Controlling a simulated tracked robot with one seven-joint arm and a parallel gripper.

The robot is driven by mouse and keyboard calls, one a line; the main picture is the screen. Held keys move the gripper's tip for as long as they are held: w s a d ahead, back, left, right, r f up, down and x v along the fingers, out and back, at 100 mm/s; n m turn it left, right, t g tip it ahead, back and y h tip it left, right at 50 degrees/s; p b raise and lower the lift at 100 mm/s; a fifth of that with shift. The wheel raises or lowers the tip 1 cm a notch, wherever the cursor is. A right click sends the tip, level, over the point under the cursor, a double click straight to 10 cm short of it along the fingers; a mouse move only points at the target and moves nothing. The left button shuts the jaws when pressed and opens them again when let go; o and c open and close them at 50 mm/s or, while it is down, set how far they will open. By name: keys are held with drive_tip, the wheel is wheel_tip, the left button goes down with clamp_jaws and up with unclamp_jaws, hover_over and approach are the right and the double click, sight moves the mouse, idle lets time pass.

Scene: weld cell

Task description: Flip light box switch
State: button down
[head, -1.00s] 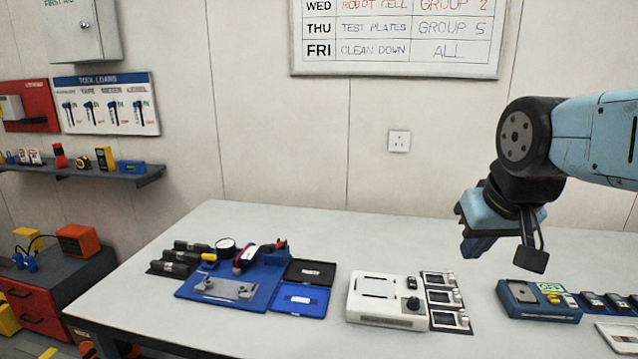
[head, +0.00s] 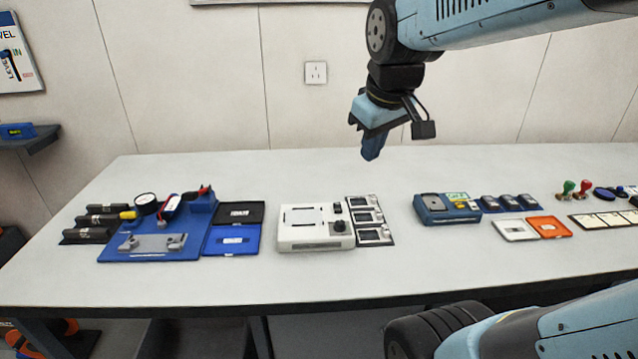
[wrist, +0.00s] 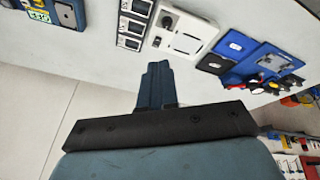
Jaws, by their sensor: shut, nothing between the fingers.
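The light box appears to be the white box (head: 300,238) on the bench, left of the middle in the head view. It has slots on top, a round black knob (head: 339,226) at its front right and a small dark switch (head: 338,208) behind the knob. In the wrist view the white box (wrist: 188,45) is at the top, with the dark switch (wrist: 157,41) at its left edge. My gripper (head: 370,153) is shut and empty. It hangs above the back of the bench, behind and right of the box, apart from it. Its shut fingers (wrist: 155,85) point toward the bench.
Framed plates (head: 370,218) lie right against the box. A blue tester (head: 446,209) stands further right, and an orange-and-white case (head: 532,228) beyond it. A blue fixture (head: 150,250) and an open case (head: 233,240) are on the left. A wall socket (head: 316,72) is behind.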

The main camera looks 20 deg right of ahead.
drive_tip(key=w+f+n+g, duration=0.2)
drive_tip(key=w+f+n, duration=0.2)
drive_tip(key=w, duration=0.5)
drive_tip(key=w+f+n+g, duration=0.2)
drive_tip(key=w+f+n, duration=0.3)
drive_tip(key=w, duration=0.5)
drive_tip(key=shift+w+d+f+n, duration=0.2)
drive_tip(key=shift+d+n, duration=0.2)
drive_tip(key=shift+n, duration=1)
drive_tip(key=shift+s+r, duration=0.15)
drive_tip(key=shift+s+a+r, duration=0.15)
drive_tip(key=shift+s+r, duration=0.05)
drive_tip(key=shift+s, duration=0.45)
wheel_tip(320, 180, up, 14)
drive_tip(key=s, duration=0.1)
drive_tip(key=shift+s+a, duration=0.2)
drive_tip(key=shift+s, duration=0.2)
